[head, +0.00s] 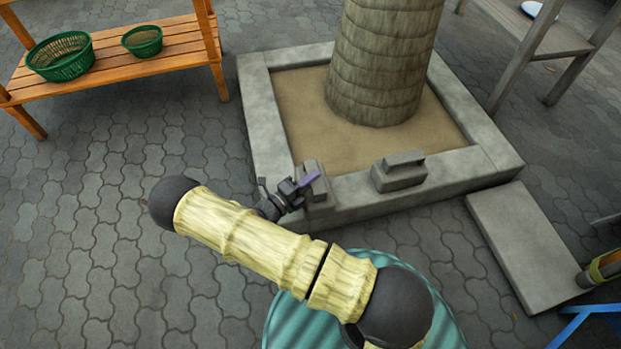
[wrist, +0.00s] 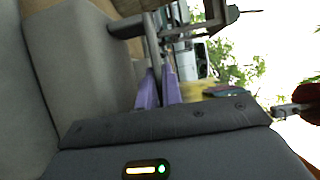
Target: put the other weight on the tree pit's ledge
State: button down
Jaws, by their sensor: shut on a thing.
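The tree pit's pale concrete ledge (head: 455,180) frames sandy soil around a thick trunk. One dark grey weight (head: 400,176) with a raised handle sits on the front ledge, right of centre. My gripper (head: 303,184), with purple fingers, is at the left part of the front ledge. It is shut on the other grey weight (head: 314,168), which is upright at the ledge. I cannot tell whether that weight bears on the ledge or hangs just above it. In the wrist view the purple fingers (wrist: 160,92) are close together, beside a large grey block face; the grip itself is partly hidden.
A wooden bench (head: 110,64) with two green baskets (head: 60,57) (head: 143,41) stands at the back left. A grey slab (head: 530,245) lies right of the pit. A ribbed teal round thing (head: 285,318) is below my arm. Paving at left is clear.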

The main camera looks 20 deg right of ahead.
jog(key=shift+r, duration=0.2)
jog(key=c, duration=1.8)
grip_release()
jog(key=shift+f, duration=0.25)
jog(key=shift+o, duration=1.2)
jog(key=shift+r, duration=0.2)
jog(key=shift+s+a, duration=0.15)
jog(key=shift+a, duration=0.15)
jog(key=p+v, duration=0.4)
jog(key=v, duration=0.7)
